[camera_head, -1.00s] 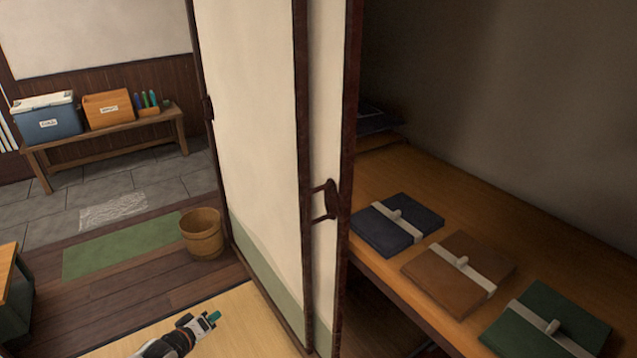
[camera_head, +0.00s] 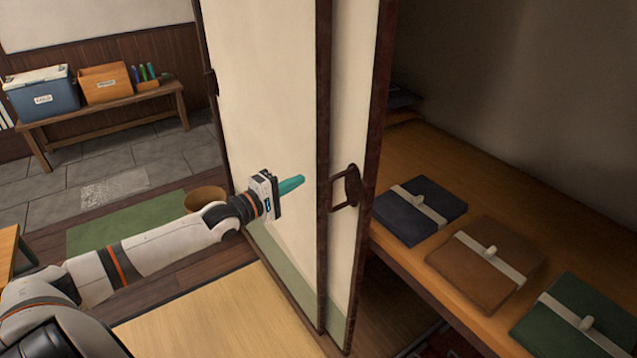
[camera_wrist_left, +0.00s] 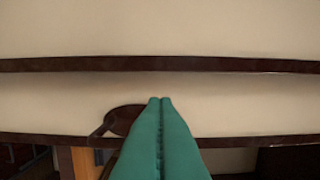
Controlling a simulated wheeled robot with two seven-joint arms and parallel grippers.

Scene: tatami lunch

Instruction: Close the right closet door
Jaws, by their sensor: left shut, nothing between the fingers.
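The closet's sliding doors stand at the middle of the head view, a front panel (camera_head: 262,100) and a second panel (camera_head: 350,105) with a dark frame just behind it. A dark loop handle (camera_head: 347,187) sits on the second panel's edge; it also shows in the wrist view (camera_wrist_left: 122,120). The closet is open to the right of this edge. My left gripper (camera_head: 292,184) has teal fingers, shut and empty, pointing right in front of the front panel, left of the handle. In the wrist view its fingertips (camera_wrist_left: 160,101) appear beside the handle; contact cannot be told. My right gripper is not in view.
Inside the closet, a wooden shelf (camera_head: 470,165) holds folded blue (camera_head: 405,222), brown (camera_head: 475,280) and green (camera_head: 560,335) bundles. A wooden bucket (camera_head: 205,198) stands behind my left arm. A bench (camera_head: 110,107) with boxes is at the back left.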

